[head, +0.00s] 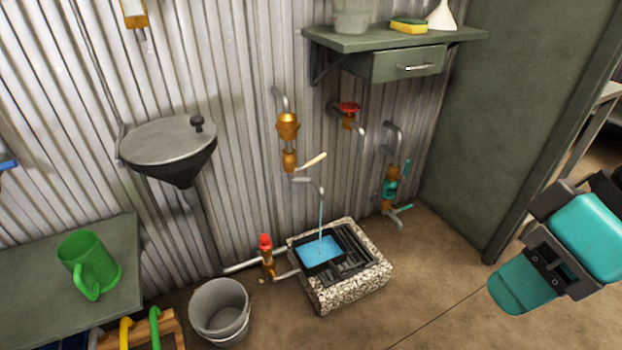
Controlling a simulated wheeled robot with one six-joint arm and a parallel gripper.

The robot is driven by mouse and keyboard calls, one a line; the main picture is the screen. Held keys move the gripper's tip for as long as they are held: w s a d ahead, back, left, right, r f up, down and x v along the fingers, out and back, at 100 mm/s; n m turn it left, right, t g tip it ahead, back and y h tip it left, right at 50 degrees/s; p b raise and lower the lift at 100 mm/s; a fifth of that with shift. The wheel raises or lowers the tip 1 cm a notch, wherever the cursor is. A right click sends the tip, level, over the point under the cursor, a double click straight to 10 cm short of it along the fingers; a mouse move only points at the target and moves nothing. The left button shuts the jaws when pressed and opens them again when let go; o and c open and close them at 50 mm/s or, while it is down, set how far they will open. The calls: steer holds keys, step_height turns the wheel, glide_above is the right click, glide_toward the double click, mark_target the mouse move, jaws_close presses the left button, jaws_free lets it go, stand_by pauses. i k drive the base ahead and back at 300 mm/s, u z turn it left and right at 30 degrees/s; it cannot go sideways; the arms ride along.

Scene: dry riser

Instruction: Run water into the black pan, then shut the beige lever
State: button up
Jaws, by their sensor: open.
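The black pan (304,270) sits on the speckled stone block with a dark grate, below the middle tap, and blue water shows inside it. A thin stream of water (321,217) runs from the tap's spout down into the pan. The beige lever (312,162) sticks out to the upper right from the brass tap (288,140) on the wall. My gripper (520,283), teal and dark grey, is open at the right, well away from the lever and the pan. Its fingertips are hard to make out.
A red-wheel valve (348,108) and a teal-handled tap (391,187) are right of the lever. A shelf with drawer (408,66) juts out above. A red-topped valve (266,250) and grey bucket (220,310) stand left of the block. Floor between gripper and block is clear.

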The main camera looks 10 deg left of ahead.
mark_target(316, 160)
steer(key=u, duration=0.6)
steer(key=i, duration=1.1)
steer(key=z, duration=0.5)
